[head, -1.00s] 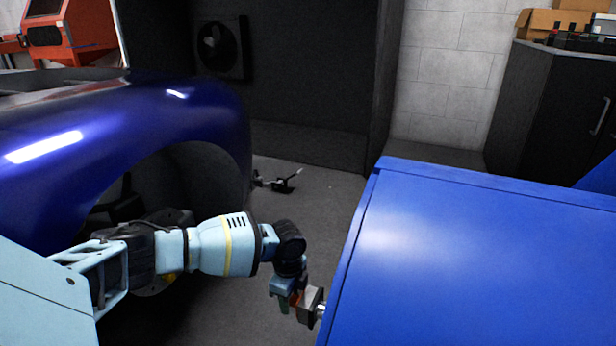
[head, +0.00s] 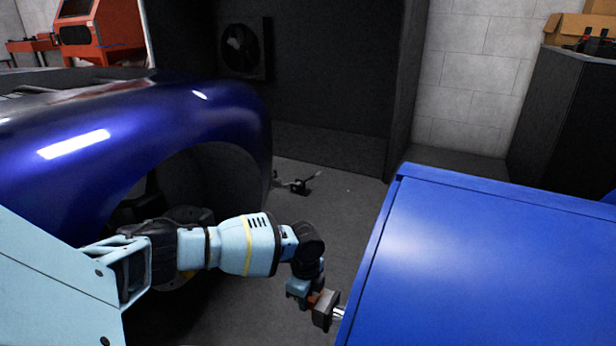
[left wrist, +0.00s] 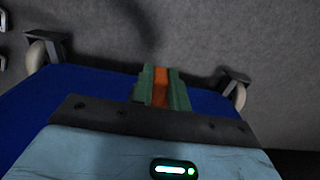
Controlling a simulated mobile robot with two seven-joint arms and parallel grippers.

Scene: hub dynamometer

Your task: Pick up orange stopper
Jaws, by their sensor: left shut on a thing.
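My left gripper (head: 306,294) hangs low at the left edge of the blue cabinet (head: 480,260). In the left wrist view its two green fingers (left wrist: 160,73) are shut on the orange stopper (left wrist: 160,92), which shows as an orange strip between them. I cannot tell whether the stopper touches anything else. My right gripper is not in view.
A dark blue car fender (head: 150,120) stands at the left. Casters (left wrist: 235,88) show under the cabinet.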

